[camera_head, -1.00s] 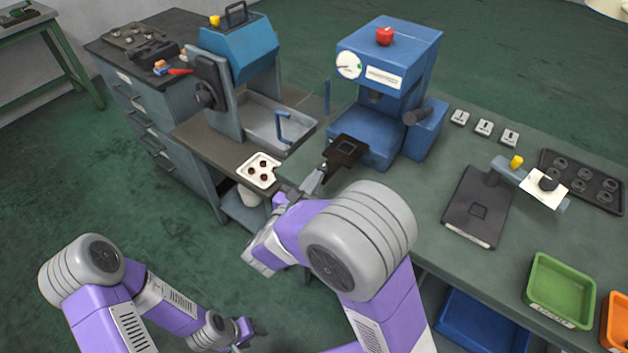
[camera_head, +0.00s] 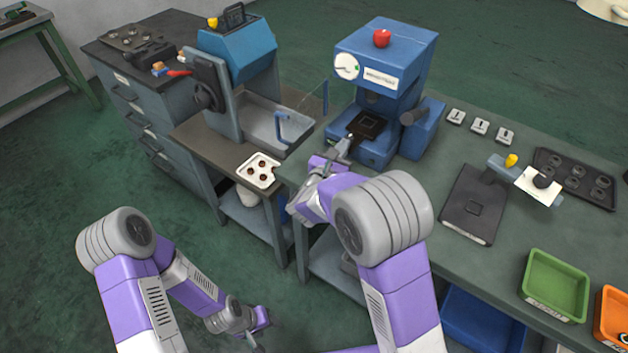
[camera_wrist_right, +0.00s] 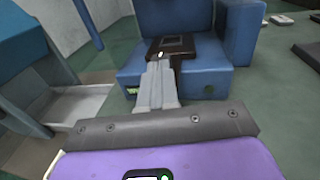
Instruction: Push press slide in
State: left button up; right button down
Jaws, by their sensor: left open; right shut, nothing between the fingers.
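The blue press (camera_head: 385,75) stands on the bench, with a red knob on top and a round gauge on its face. Its dark slide (camera_head: 367,126) with a square recess sits in the press's lower opening, on the blue base. My right gripper (camera_head: 343,146) is shut and empty, its fingertips at the slide's front edge. In the right wrist view the shut fingers (camera_wrist_right: 158,68) meet the front of the slide (camera_wrist_right: 176,46); whether they touch cannot be told for sure. My left gripper (camera_head: 262,330) is low at the bottom, away from the bench, and open.
A blue-hooded machine with a clear guard (camera_head: 240,50) stands left of the press. A white holed plate (camera_head: 260,170) lies at the bench edge. Right are a dark flat plate (camera_head: 472,205), a black tray (camera_head: 575,178), a green bin (camera_head: 555,285) and an orange bin (camera_head: 612,318).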

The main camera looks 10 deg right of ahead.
jog(key=shift+d+r, duration=0.2)
jog(key=shift+d, duration=0.1)
jog(key=p+v, duration=0.2)
jog(key=v, duration=1.2)
jog(key=shift+a+f, duration=0.15)
jog(key=shift+a, duration=0.25)
